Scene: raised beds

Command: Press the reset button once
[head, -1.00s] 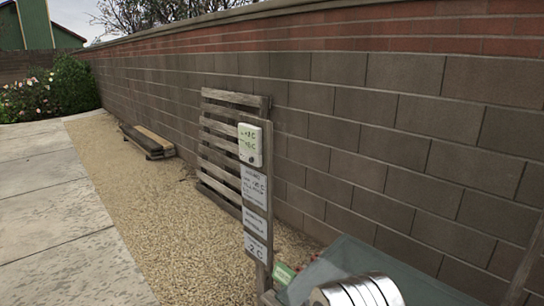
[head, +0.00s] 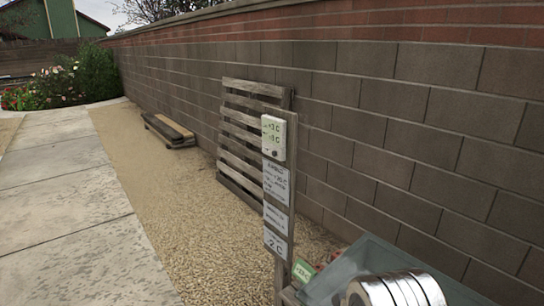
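A pale thermometer unit (head: 273,138) with a lit greenish display is mounted at the top of a wooden post, right of the picture's middle. A small dark round button (head: 275,154) shows on its lower face, below the readings. Printed signs (head: 276,181) hang on the post under it, the lowest reading "-2 C". My gripper is not in the picture; a shiny metal cylindrical part at the bottom right seems to be part of my arm. Nothing is seen touching the unit.
A glassy cold-frame cover (head: 365,268) lies at the bottom right by a green label (head: 303,271). A wooden pallet (head: 240,135) leans on the block wall (head: 420,150). Boards (head: 168,130) lie farther back. Gravel (head: 150,190) and paving (head: 60,220) on the left are clear.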

